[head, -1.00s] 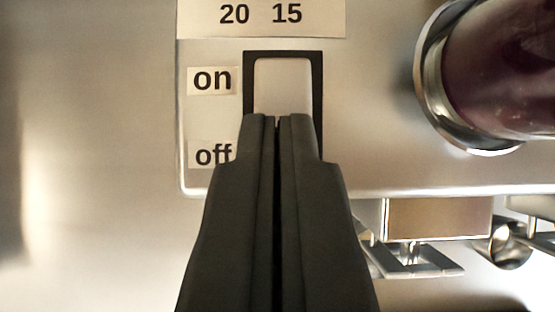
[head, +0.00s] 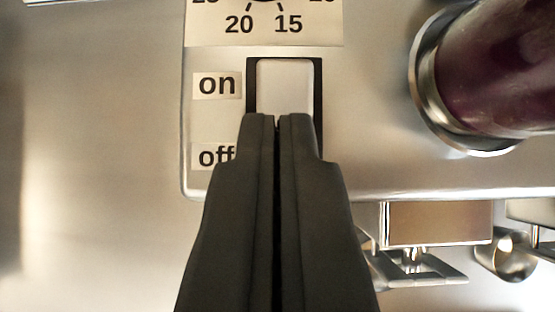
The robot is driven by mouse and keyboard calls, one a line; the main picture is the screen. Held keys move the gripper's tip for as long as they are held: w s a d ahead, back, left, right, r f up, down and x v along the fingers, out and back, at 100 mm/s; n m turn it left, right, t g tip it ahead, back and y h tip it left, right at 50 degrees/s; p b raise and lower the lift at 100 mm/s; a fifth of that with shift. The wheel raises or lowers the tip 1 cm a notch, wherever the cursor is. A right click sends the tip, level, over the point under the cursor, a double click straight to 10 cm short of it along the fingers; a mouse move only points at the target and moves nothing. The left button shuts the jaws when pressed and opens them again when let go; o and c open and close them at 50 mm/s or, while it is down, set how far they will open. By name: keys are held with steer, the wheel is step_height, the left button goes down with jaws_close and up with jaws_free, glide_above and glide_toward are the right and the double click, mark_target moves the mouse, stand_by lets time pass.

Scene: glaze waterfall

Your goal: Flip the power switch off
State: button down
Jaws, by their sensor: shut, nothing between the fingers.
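The power switch (head: 285,85) is a pale rocker in a black frame on a metal panel. An "on" label (head: 217,84) sits left of its upper part and an "off" label (head: 214,156) left of its lower part, partly covered by my gripper. My gripper (head: 277,118) is shut and empty, its dark fingertips over the lower half of the switch. The lower half is hidden behind the fingers. I cannot tell whether the tips touch the switch or which way the rocker is tilted.
A dial label (head: 264,28) with numbers is above the switch. A dark reddish cylinder with a metal rim (head: 435,105) stands out at the right. Metal brackets and a brownish block (head: 437,223) are below the panel's lower edge. The left side is bare metal.

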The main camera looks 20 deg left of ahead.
steer(key=shift+r, duration=0.35)
steer(key=shift+s+r, duration=0.1)
steer(key=shift+r, duration=0.4)
steer(key=v, duration=1.2)
steer(key=shift+s+d+f, duration=0.2)
steer(key=shift+s+f, duration=0.05)
steer(key=shift+s, duration=0.2)
steer(key=shift+s, duration=0.1)
steer(key=s+f+m+t, duration=0.1)
steer(key=s+f+t, duration=0.1)
steer(key=s, duration=0.8)
steer(key=s+a+f+m+t+h, duration=0.1)
steer(key=s+t, duration=0.3)
steer(key=s, duration=0.6)
steer(key=s+a+f+m+t+h, duration=0.1)
steer(key=s+f+t, duration=0.2)
steer(key=s, duration=0.8)
steer(key=shift+f+t, duration=0.3)
steer(key=shift+f, duration=0.05)
steer(key=shift+a, duration=0.1)
